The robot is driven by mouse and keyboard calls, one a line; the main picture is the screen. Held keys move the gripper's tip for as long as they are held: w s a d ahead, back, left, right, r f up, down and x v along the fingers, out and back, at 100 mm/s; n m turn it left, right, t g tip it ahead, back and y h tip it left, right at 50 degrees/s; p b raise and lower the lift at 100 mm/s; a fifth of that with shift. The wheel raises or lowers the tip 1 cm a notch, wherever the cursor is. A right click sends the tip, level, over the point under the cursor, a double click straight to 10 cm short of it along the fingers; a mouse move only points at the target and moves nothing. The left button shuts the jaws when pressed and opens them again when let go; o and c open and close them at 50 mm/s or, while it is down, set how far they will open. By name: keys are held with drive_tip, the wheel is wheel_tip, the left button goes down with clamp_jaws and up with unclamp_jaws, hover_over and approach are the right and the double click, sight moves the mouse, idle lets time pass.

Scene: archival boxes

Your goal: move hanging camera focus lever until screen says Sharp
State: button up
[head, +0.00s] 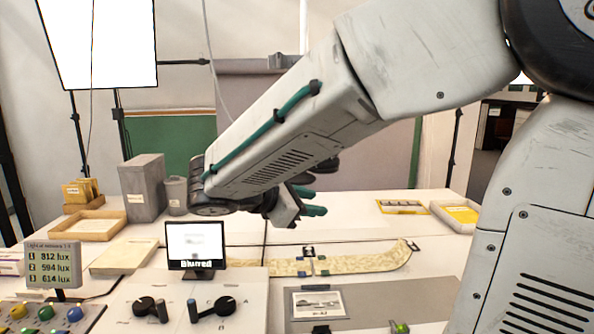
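A small black-framed screen (196,240) stands left of centre and reads "Blurred" under a pale, soft picture. In front of it, a light panel carries two black levers: a left one (150,309) and a right one (212,308) with a blue-grey end. I cannot tell whether either is the focus lever. No hanging camera is clearly visible; my arm covers much of the middle. My gripper (311,201) is behind my forearm, above the table and right of the screen. Its two teal fingertips are apart, with nothing visible between them.
A lux readout (53,265) and coloured buttons (46,313) stand at the left. Grey boxes (143,188) and a shallow tray (90,226) are behind. A long parchment strip (360,262) and a grey mat (365,302) with a photo card (319,303) lie right of the screen.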

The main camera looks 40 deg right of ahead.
drive_tip(key=w+a+r+n+t+h, duration=0.3)
drive_tip(key=w+n+h, duration=0.15)
drive_tip(key=w, duration=0.45)
drive_tip(key=shift+n+y, duration=0.25)
drive_tip(key=d, duration=0.2)
drive_tip(key=w+d, duration=0.1)
drive_tip(key=d, duration=0.4)
drive_tip(key=shift+w+d+r, duration=0.1)
drive_tip(key=shift+w+d, duration=0.15)
drive_tip(key=shift+d, duration=0.15)
clamp_jaws()
